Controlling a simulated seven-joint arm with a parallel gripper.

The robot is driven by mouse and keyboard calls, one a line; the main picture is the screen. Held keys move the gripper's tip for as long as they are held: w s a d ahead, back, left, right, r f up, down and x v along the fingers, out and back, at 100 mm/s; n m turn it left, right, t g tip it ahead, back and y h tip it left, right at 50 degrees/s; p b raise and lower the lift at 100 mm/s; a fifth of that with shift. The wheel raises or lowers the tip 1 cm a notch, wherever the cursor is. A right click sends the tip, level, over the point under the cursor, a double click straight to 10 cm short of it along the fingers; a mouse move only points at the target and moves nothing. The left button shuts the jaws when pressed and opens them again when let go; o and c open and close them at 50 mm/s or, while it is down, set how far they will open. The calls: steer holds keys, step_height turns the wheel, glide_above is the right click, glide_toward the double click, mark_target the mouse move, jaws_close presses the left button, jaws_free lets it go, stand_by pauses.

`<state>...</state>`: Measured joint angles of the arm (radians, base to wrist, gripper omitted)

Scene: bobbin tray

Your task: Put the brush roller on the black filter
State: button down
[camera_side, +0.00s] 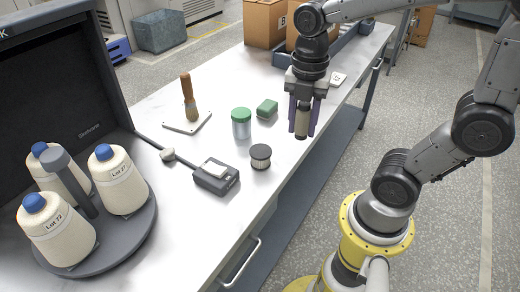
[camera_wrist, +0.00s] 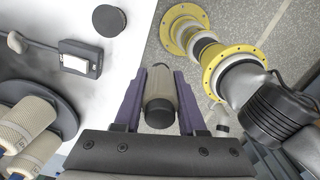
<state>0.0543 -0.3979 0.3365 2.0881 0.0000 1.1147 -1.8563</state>
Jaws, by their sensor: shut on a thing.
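The brush roller (camera_side: 301,124) is a beige cylinder with a dark end. My gripper (camera_side: 303,112) points down with its purple fingers shut on the roller, one on each side, and holds it roughly upright near the table's right edge. In the wrist view my gripper (camera_wrist: 160,82) has the roller (camera_wrist: 159,94) between its fingers, with its dark end showing. The black filter (camera_side: 260,157) is a short pleated cylinder with a black top. It stands on the table to the lower left of the roller, apart from it. It also shows in the wrist view (camera_wrist: 109,20), with a clear top.
Several yarn cones (camera_side: 122,185) sit on a round tray (camera_side: 140,238). Boxes (camera_side: 265,22) stand at the far end.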

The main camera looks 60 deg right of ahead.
steer(key=s+r, duration=0.1)
steer(key=s, duration=0.1)
glide_above(261, 151)
step_height(261, 151, down, 9)
steer(key=shift+s, duration=0.1)
steer(key=shift+f, duration=1.7)
steer(key=shift+f, duration=0.1)
steer(key=shift+c, duration=2.4)
jaws_free()
